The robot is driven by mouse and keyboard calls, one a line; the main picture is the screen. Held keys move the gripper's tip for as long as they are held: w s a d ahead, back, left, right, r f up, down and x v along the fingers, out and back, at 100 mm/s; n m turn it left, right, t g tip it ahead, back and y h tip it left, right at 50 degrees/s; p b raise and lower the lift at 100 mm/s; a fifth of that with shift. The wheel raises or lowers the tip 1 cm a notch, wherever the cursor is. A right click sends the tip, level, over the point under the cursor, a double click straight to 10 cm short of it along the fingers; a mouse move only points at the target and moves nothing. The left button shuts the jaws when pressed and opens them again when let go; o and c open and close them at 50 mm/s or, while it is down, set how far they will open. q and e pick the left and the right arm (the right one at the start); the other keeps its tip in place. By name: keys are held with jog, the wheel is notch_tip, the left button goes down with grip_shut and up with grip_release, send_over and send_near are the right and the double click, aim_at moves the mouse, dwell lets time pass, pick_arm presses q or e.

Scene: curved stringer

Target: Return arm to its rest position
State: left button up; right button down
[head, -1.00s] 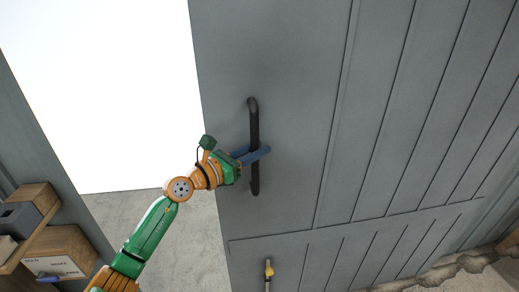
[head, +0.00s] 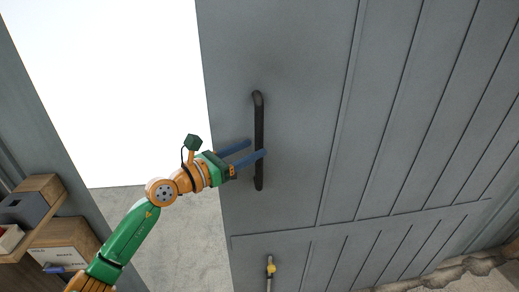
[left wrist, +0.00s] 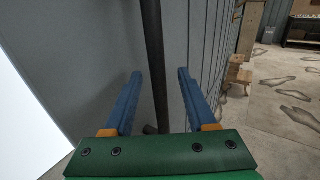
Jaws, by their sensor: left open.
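My left gripper (head: 256,149) reaches in from the left, at the black bar handle (head: 259,120) of the grey door (head: 290,60). Its two blue fingers are spread apart. In the left wrist view the open fingers (left wrist: 158,74) point toward the door, and the black handle (left wrist: 154,50) shows in the gap between them. I cannot tell whether a finger touches the handle. My right gripper is not in view.
A yellow-topped latch (head: 270,268) sits low on the door. Left of the door is a bright open gap over concrete floor (head: 190,240). A shelf with boxes (head: 60,240) stands at lower left. A wooden stool (left wrist: 238,75) shows beyond the door.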

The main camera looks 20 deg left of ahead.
pick_arm(q)
jog(key=b+v, duration=0.1)
jog(key=v, duration=0.1)
jog(key=shift+s+a+f, duration=0.15)
jog(key=shift+s+f, duration=0.05)
jog(key=shift+s, duration=0.15)
jog(key=shift+s+r, duration=0.2)
